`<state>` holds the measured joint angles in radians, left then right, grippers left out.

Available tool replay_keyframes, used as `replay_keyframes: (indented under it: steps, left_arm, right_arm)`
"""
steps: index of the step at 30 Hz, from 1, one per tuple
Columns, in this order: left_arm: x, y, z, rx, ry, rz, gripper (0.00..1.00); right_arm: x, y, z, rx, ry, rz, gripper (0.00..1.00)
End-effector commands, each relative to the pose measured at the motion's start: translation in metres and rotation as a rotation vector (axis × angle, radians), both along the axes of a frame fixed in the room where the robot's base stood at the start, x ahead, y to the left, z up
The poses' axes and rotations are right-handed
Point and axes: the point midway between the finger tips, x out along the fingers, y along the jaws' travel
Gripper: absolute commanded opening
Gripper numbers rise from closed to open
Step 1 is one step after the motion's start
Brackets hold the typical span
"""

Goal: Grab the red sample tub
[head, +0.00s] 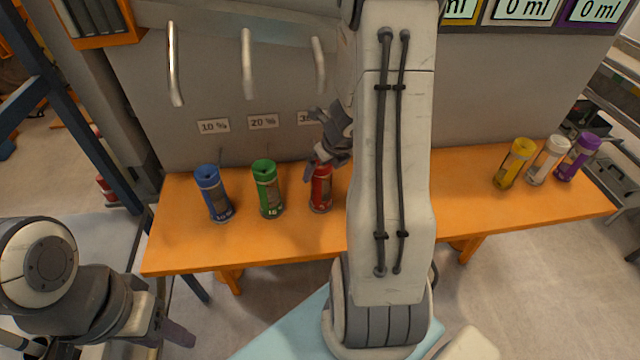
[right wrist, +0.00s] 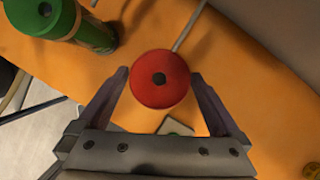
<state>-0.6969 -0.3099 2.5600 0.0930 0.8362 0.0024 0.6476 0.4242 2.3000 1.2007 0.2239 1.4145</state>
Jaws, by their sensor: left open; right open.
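The red sample tub (head: 321,192) stands upright on the orange table, third in the row from the left. My left gripper (head: 165,335) is at the lower left, open and empty, away from the table.
On the orange table (head: 270,236), a green tub (head: 267,188) and a blue tub (head: 213,193) stand left of the red one. Yellow (head: 514,163), white (head: 548,160) and purple (head: 576,157) tubs stand at the right. A grey panel with handles rises behind. My right arm hides the table's middle.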

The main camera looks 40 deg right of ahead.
Motion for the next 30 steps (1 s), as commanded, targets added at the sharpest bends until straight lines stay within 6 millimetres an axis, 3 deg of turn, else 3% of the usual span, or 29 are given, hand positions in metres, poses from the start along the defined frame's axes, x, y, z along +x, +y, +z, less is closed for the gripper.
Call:
replay_keyframes:
  steps: [9,18,20,26,27,30]
  left_arm:
    - [0.0,0.0,-0.026,0.0,0.0,0.0,0.5]
    - [0.0,0.0,-0.026,0.0,0.0,-0.001,0.5]
    - [0.0,0.0,-0.026,0.0,0.0,-0.001,0.5]
    - [0.0,0.0,-0.026,0.0,0.0,-0.001,0.5]
    - [0.0,0.0,-0.026,0.0,0.0,-0.001,0.5]
    - [0.0,0.0,-0.026,0.0,0.0,0.0,0.5]
  right_arm:
    - [0.017,-0.001,-0.044,0.001,0.001,0.0,1.0]
    - [0.019,-0.003,-0.046,0.0,0.0,-0.002,1.0]
    - [0.019,-0.003,-0.046,0.0,0.0,-0.002,0.81]
    - [0.019,-0.003,-0.046,0.0,0.0,-0.002,0.04]
    - [0.019,-0.003,-0.045,-0.001,-0.001,-0.003,0.0]
    - [0.019,-0.003,-0.045,-0.001,-0.001,-0.003,0.0]
